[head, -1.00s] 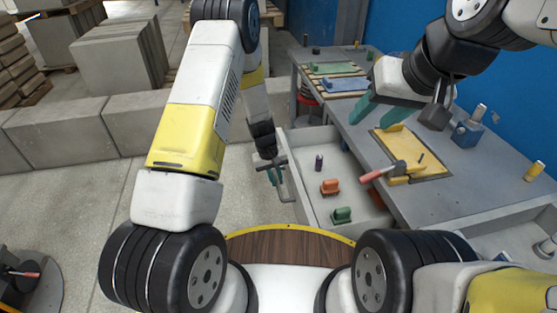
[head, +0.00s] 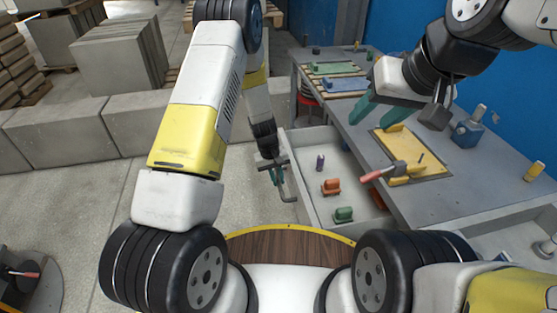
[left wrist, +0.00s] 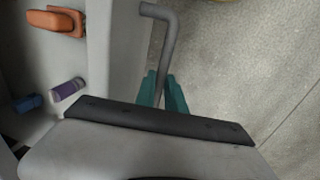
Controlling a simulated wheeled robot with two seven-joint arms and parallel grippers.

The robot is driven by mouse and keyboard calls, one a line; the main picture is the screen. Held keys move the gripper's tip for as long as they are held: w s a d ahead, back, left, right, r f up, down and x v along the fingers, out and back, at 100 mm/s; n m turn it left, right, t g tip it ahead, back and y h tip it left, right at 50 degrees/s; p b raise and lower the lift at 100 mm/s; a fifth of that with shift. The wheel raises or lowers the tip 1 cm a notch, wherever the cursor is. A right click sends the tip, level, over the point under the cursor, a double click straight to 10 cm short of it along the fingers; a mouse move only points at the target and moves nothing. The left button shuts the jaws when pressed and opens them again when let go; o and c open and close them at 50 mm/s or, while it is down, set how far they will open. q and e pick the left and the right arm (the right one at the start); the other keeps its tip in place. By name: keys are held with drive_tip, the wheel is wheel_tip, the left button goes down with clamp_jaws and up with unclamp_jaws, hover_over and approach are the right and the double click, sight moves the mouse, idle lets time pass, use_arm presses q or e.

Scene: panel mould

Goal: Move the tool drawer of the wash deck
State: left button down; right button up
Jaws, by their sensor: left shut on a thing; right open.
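The tool drawer (head: 308,205) stands pulled out from the grey wash deck (head: 438,200). In it are an orange tool (head: 331,187), a green tool (head: 343,214) and a small purple cylinder (head: 320,162). A grey bar handle (head: 287,188) is on the drawer's outer left side; it also shows in the left wrist view (left wrist: 166,35). My left gripper (left wrist: 165,88) has its teal fingers shut around this handle; in the head view its fingertips are partly hidden. My right gripper (head: 375,110) is open and empty above the deck.
A yellow panel (head: 425,165) with a red-handled tool (head: 383,172) lies on the deck. A blue block (head: 467,133) stands behind it. Concrete blocks (head: 70,130) line the back left. The floor (head: 80,190) left of the drawer is clear.

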use_arm(q)
drive_tip(key=w+d, duration=0.2)
drive_tip(key=d, duration=0.5)
drive_tip(key=w+d, duration=0.2)
drive_tip(key=d, duration=0.6)
drive_tip(key=w+d, duration=0.2)
drive_tip(key=d, duration=0.6)
drive_tip(key=shift+d, duration=0.1)
drive_tip(key=c, duration=1.4)
unclamp_jaws()
drive_tip(key=shift+w+d, duration=0.1)
drive_tip(key=shift+d, duration=0.05)
drive_tip(key=shift+r, duration=0.25)
wheel_tip(320, 180, up, 7)
drive_tip(key=a, duration=0.1)
drive_tip(key=shift+s+a, duration=0.2)
drive_tip(key=shift+a, duration=0.1)
drive_tip(key=shift+r, duration=0.1)
